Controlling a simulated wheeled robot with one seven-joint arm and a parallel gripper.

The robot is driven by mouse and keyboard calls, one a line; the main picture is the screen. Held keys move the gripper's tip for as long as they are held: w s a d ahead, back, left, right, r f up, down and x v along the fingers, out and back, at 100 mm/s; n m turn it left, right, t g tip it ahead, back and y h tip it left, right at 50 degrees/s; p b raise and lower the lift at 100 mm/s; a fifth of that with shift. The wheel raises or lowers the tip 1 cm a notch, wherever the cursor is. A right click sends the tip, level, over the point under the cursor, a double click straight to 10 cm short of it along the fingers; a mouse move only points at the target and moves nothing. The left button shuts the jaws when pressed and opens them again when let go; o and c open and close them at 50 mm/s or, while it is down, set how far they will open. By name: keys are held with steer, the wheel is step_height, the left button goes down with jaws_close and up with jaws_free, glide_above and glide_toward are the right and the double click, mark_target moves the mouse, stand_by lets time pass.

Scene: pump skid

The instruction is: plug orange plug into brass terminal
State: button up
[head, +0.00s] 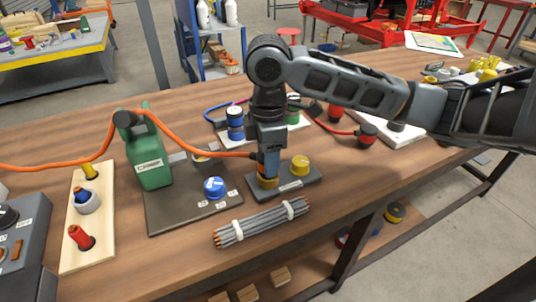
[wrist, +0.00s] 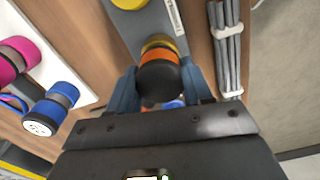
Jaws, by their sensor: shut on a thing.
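My gripper (head: 268,170) points down over the left end of a small grey plate (head: 290,184) on the bench. It is shut on the orange plug (wrist: 158,58), which has a dark round back and shows between the blue fingers in the wrist view. The brass terminal (head: 267,183) shows just below the fingertips; its rim also shows beside the plug in the wrist view (wrist: 158,41). The plug is lined up closely with the terminal, but I cannot tell whether it is seated in it. The plug's orange cable (head: 190,140) runs left.
A yellow-capped post (head: 301,164) stands right of my gripper on the same plate. A bundle of grey cables (head: 262,222) lies in front. A green pump (head: 149,150) and a blue knob (head: 214,187) stand left. A white board (head: 290,134) with connectors lies behind.

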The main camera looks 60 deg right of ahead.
steer(key=shift+f+b, duration=0.45)
steer(key=shift+f, duration=0.25)
steer(key=o, duration=1.3)
steer(key=shift+c, duration=0.2)
steer(key=shift+r, duration=0.1)
step_height(320, 180, up, 8)
steer(key=shift+f+p, duration=0.15)
steer(key=shift+p, duration=0.25)
